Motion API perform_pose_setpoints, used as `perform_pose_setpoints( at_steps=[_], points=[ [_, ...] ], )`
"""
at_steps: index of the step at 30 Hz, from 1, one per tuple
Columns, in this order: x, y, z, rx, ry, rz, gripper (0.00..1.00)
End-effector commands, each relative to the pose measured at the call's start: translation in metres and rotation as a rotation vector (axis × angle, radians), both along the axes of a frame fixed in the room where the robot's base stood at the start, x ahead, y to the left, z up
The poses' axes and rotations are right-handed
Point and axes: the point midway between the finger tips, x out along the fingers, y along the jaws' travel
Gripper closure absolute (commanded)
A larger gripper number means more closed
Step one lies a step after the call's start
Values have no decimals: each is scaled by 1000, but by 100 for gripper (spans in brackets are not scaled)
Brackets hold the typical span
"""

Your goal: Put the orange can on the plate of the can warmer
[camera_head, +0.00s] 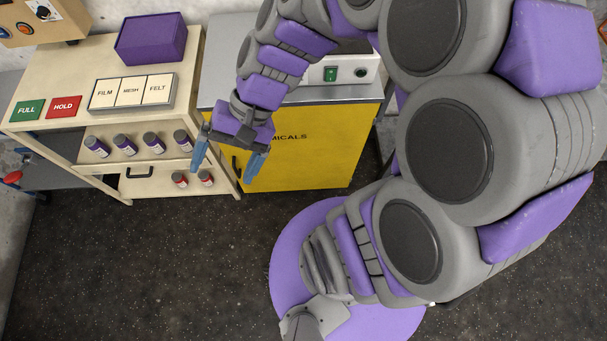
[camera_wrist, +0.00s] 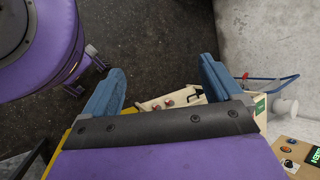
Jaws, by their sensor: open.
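My gripper (camera_head: 224,167) is open and empty, its two blue fingers apart in front of the cabinets. In the wrist view the gripper (camera_wrist: 158,86) has nothing between its fingertips but the floor and shelf beyond. I cannot make out an orange can for certain. Two small reddish containers, one of them here (camera_head: 180,180), sit on the lower shelf of the cream bench. A pale box with a green switch (camera_head: 330,74) stands on the yellow cabinet, possibly the can warmer. My arm hides much of it, and no plate shows.
The cream bench (camera_head: 60,75) carries a purple box (camera_head: 151,38), a FILM/MESH/FELT tray (camera_head: 132,92) and green FULL and red HOLD cards. The dark floor (camera_head: 130,260) in front is clear.

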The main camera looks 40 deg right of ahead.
Motion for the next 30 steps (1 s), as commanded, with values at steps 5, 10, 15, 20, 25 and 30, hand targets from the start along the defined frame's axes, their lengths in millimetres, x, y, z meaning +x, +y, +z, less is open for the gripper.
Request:
perform_pose_setpoints(
  at_steps=[5, 10, 15, 20, 25, 30],
  points=[
    [-61, -29, -9, -294, -72, 269, 8],
    [-92, -69, -8, -510, -122, 425, 8],
    [-103, -91, -4, -615, -144, 489, 8],
    [-105, -95, -4, -633, -147, 499, 8],
    [-105, -95, -4, -630, -145, 498, 8],
    [-105, -95, -19, -629, -145, 497, 8]
  ],
)
